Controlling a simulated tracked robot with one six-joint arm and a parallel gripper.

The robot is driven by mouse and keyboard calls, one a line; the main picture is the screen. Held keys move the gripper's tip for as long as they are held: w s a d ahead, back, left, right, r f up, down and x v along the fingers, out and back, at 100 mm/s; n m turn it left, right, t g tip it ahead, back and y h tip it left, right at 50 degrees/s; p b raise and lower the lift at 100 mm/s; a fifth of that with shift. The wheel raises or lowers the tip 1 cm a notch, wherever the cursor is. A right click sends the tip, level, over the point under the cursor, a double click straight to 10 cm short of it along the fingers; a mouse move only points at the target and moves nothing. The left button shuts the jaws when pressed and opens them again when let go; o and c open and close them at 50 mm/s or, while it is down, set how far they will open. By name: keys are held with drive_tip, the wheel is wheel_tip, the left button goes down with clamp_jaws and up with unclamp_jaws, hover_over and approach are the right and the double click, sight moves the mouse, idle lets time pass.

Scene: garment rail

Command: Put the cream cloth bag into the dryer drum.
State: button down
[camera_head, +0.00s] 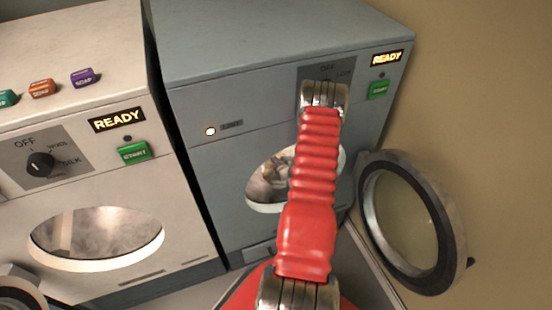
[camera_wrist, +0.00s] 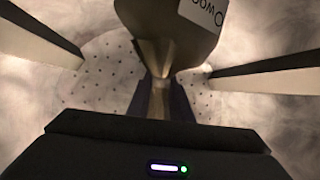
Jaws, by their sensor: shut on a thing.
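In the wrist view my gripper (camera_wrist: 160,100) is shut on the narrow gathered neck of a cloth bag (camera_wrist: 158,38). The bag looks brownish in the dim light, widens away from the fingers and carries a white label with partly visible letters. Behind it is the perforated back wall of a drum (camera_wrist: 95,82). In the head view my red arm reaches to the grey machine (camera_head: 225,95), crossing its round opening (camera_head: 255,195). Its door (camera_head: 400,215) is swung open to the right. The bag cannot be made out in the head view.
Two pale paddles (camera_wrist: 42,38) and (camera_wrist: 260,75) project inside the drum, left and right of the bag. A cream machine (camera_head: 75,190) stands left, with several small coloured boxes (camera_head: 42,88) on top. Both machines' displays read READY. A wall rises at right.

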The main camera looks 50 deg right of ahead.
drive_tip(key=shift+f, duration=0.95)
drive_tip(key=c, duration=1.5)
unclamp_jaws()
drive_tip(key=shift+s, duration=0.1)
drive_tip(key=v, duration=1.3)
drive_tip(key=shift+s+r, duration=0.15)
drive_tip(key=shift+s, duration=0.1)
